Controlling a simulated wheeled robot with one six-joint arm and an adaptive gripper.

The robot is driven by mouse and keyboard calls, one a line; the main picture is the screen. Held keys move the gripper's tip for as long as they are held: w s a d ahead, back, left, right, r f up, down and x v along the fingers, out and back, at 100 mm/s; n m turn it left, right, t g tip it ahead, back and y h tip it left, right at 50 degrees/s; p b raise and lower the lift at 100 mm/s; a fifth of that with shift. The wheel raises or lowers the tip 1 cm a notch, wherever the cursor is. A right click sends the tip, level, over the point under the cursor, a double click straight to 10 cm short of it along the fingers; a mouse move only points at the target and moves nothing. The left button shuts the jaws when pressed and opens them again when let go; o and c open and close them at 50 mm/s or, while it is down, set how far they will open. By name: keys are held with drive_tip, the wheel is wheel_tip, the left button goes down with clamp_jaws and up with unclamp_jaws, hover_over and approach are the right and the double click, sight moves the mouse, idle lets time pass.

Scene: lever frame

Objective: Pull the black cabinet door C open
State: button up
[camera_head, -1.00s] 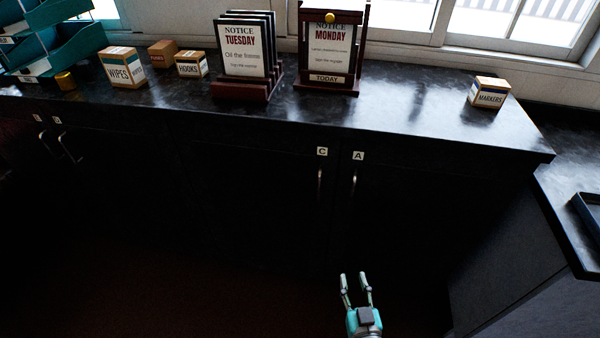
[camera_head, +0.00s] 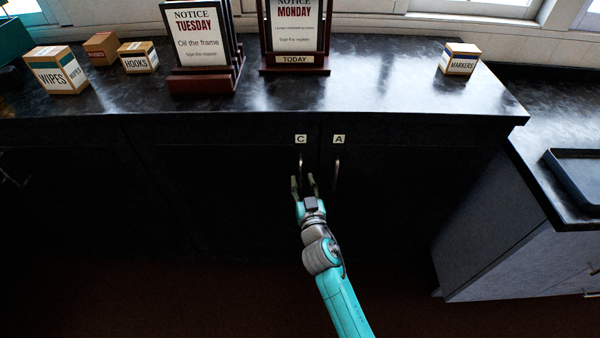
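The black cabinet door C (camera_head: 230,190) is shut, flush with the cabinet front under the counter. Its white label C (camera_head: 300,139) is near its top right corner. Its slim upright metal handle (camera_head: 300,163) hangs below the label, the lower part close to or behind my fingers. My gripper (camera_head: 303,183) is open, with its two fingers pointing up toward the handle, one on either side of it in the picture. I cannot tell whether the fingers touch the handle or how far in front of it they are.
Door A, with its label (camera_head: 339,139) and handle (camera_head: 336,174), is just to the right. The dark counter (camera_head: 400,95) above holds notice stands (camera_head: 205,45), several small boxes and a markers box (camera_head: 460,59). A lower grey cabinet (camera_head: 510,230) stands at the right.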

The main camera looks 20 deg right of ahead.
sight(301, 174)
drive_tip(key=shift+w+d, duration=0.15)
drive_tip(key=shift+w, duration=0.85)
drive_tip(key=shift+w+d, duration=0.15)
drive_tip(key=shift+w, duration=0.8)
clamp_jaws()
